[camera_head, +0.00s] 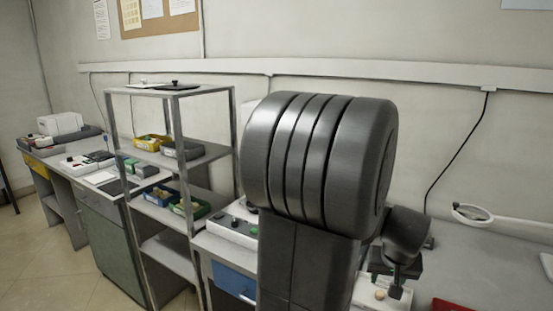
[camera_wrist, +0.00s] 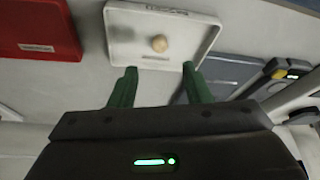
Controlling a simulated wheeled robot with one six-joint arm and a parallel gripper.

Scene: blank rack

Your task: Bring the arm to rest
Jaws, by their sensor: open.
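My arm (camera_head: 318,160) fills the middle of the head view as thick dark grey links, with a smaller wrist part lower right. In the wrist view my gripper (camera_wrist: 159,68) has its two green fingers spread apart with nothing between them. The fingertips point toward the near edge of a white tray (camera_wrist: 120,32) with a small tan round object (camera_wrist: 159,43) in it. I cannot tell how high the fingers are above the bench. In the head view the fingers cannot be made out clearly.
A red tray (camera_wrist: 38,28) and a grey-blue case (camera_wrist: 225,72) flank the white tray. In the head view a metal rack (camera_head: 178,130) with small bins stands left of my arm. A round white dish (camera_head: 472,213) sits on the bench at right, with bare surface around it.

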